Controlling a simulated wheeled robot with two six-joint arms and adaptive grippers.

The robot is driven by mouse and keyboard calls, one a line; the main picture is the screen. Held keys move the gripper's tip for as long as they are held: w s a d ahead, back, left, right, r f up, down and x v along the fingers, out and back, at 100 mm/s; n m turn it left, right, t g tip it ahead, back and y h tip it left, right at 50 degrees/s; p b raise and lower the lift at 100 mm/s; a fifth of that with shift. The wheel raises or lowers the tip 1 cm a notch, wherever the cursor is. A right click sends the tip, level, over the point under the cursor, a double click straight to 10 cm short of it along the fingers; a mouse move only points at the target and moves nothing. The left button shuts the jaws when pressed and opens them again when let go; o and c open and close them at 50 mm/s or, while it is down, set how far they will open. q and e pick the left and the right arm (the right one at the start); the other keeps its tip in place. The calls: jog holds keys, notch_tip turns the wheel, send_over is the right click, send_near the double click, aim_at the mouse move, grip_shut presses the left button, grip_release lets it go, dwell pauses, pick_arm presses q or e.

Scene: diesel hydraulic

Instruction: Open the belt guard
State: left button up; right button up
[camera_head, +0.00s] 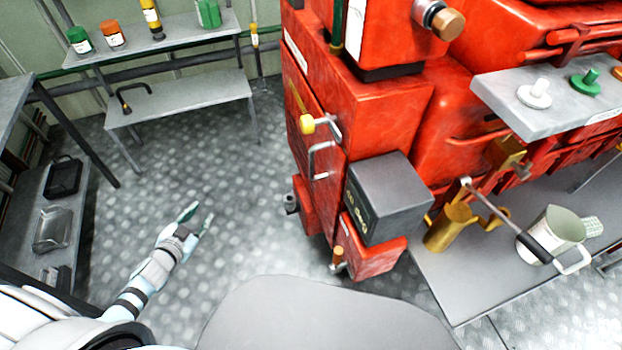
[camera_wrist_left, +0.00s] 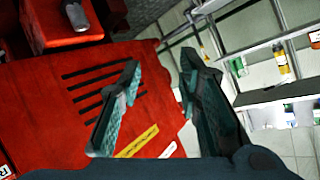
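The red engine housing has a narrow left-facing red panel (camera_head: 302,95), seen at a slant, which looks like the belt guard. My right gripper is out of view.
A dark grey box (camera_head: 389,198) juts out beside the panel. A grey bench (camera_head: 520,250) at right holds a jug (camera_head: 553,236) and a brass can (camera_head: 450,228). Shelves (camera_head: 180,98) stand at the back left. The floor (camera_head: 240,185) between is clear.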

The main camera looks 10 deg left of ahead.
aim_at(311, 178)
pick_arm(q)
jog(key=w+d+r+m+t+h+b, duration=0.1)
jog(key=w+d+r+m+h, duration=0.15)
jog(key=r, duration=0.25)
jog(key=w+d+r+m+t+h, duration=0.1)
jog(key=w+d+r+t+h, duration=0.15)
jog(key=d+r, duration=0.2)
jog(key=s+d+r+m+g+h, duration=0.2)
jog(key=s+d+r+g+h, duration=0.2)
jog(key=d+r+h, duration=0.65)
jog(key=shift+n+y, duration=0.35)
jog(key=shift+y, duration=0.6)
jog(key=x, duration=0.5)
jog(key=f+x, duration=0.1)
jog(key=x, duration=0.4)
jog(key=f+x, duration=0.1)
jog(key=x, duration=0.4)
jog(key=shift+s+d+f, duration=0.1)
jog(key=shift+d+f, duration=0.1)
jog(key=shift+d, duration=0.15)
jog(key=shift+c, duration=0.3)
grip_shut()
